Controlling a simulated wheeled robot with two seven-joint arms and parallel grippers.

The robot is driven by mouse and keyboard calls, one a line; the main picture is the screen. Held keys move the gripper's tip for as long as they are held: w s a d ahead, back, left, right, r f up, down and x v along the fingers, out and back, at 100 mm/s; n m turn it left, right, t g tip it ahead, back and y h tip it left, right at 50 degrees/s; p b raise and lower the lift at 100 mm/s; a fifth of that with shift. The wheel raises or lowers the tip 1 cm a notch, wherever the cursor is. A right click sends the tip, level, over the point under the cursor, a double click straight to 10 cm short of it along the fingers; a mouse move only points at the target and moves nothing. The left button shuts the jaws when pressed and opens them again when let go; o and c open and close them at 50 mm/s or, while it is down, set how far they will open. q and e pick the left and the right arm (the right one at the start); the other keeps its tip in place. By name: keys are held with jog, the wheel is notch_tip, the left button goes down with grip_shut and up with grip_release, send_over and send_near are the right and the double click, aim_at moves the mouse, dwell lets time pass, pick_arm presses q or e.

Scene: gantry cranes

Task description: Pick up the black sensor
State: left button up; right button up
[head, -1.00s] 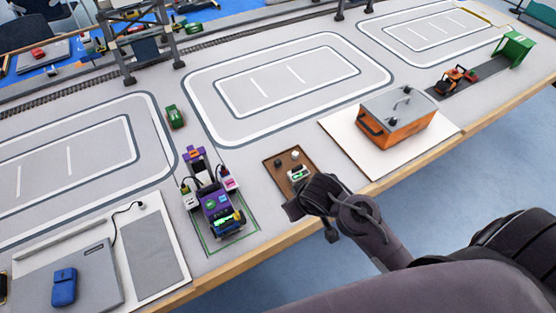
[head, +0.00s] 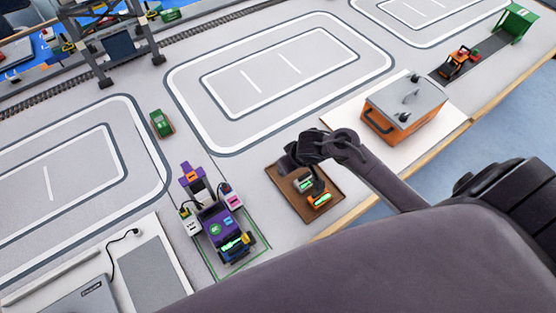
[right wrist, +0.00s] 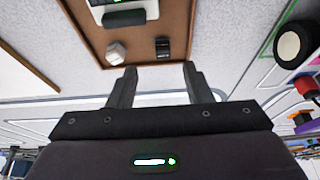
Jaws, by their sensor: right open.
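The black sensor (right wrist: 163,47) is a small dark block on a brown tray (right wrist: 178,18) in the right wrist view. It lies just beyond my right gripper (right wrist: 157,75), whose two fingers are apart with nothing between them. A pale grey knob-like piece (right wrist: 116,52) sits left of the sensor, apart from it. In the head view my right gripper (head: 288,165) is over the far left part of the tray (head: 331,186) and hides the sensor. My left gripper is not in view.
A white device (head: 304,184) and an orange device (head: 320,200), both with green displays, share the tray. A purple vehicle (head: 218,226) stands left of it. An orange case with a grey lid (head: 404,107) stands right on a white board.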

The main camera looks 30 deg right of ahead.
jog(key=x, duration=0.3)
jog(key=shift+a+f, duration=0.2)
jog(key=shift+f, duration=0.2)
jog(key=shift+x, duration=1.2)
jog(key=shift+w+f, duration=0.15)
jog(key=shift+w, duration=0.05)
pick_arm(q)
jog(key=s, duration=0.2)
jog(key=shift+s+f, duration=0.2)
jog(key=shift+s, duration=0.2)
pick_arm(e)
jog(key=shift+s, duration=0.1)
grip_shut()
